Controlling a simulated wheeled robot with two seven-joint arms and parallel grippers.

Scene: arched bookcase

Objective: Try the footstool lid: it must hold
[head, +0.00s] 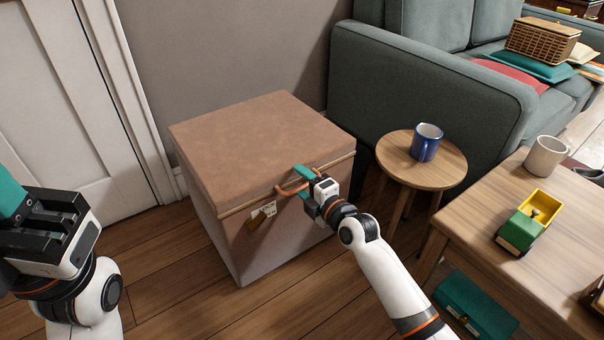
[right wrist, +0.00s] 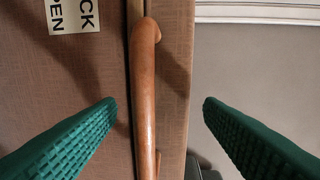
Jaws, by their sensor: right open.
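The footstool (head: 250,135) is a brown, cloth-covered box with its lid down. A tan edge band runs along the lid's front. A curved orange-brown handle (head: 290,188) is on the lid's front; it also shows in the right wrist view (right wrist: 145,90). Below it are a brass-coloured latch piece (head: 257,222) and a small white label (head: 270,208), partly seen in the right wrist view (right wrist: 72,14). My right gripper (head: 306,183) is open at the handle, its green fingers apart on either side of it, not visibly touching it. My left gripper (head: 14,195) is at the left edge, away from the footstool; its fingers are mostly cut off.
A round side table (head: 395,165) with a blue mug (head: 426,142) stands right of the footstool. A wooden table (head: 560,250) holds a toy truck (head: 530,220) and a pale mug (head: 545,157). A grey sofa (head: 425,100) is behind. Floor is clear in front.

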